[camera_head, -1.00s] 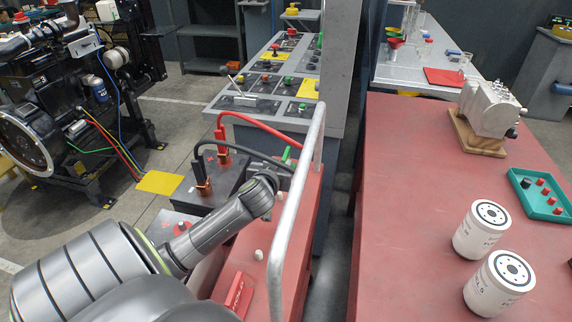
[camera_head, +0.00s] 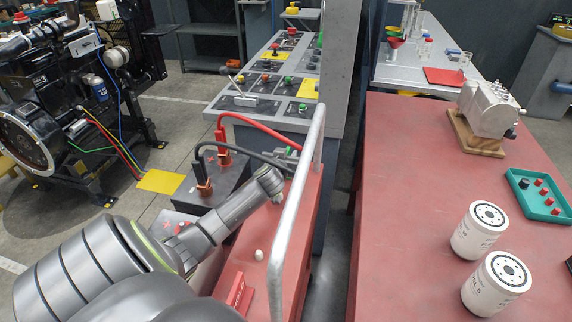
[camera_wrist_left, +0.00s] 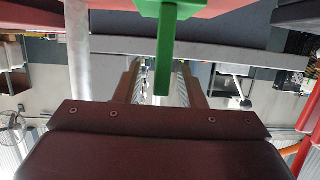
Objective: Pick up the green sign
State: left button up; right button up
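The green sign (camera_wrist_left: 165,50) shows in the left wrist view as a narrow green post with a wider green block at the top edge of the picture. The post lies in front of the gap between the fingers of my left gripper (camera_wrist_left: 160,82). The fingers are apart, with space on both sides of the post, and I see no contact. In the head view my left gripper (camera_head: 286,158) is over the red cart, beside its grey rail, and mostly hides the sign. My right gripper is not in view.
A grey handrail (camera_head: 300,180) rises close to the left gripper. A battery (camera_head: 222,180) with red and black cables stands just to the left. The red table (camera_head: 400,200) at right holds white filters (camera_head: 480,230), a pump and a teal tray (camera_head: 545,208).

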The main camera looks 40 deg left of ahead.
pick_arm(q)
jog(key=shift+w+a+f, duration=0.1)
jog(key=shift+w, duration=0.15)
grip_shut()
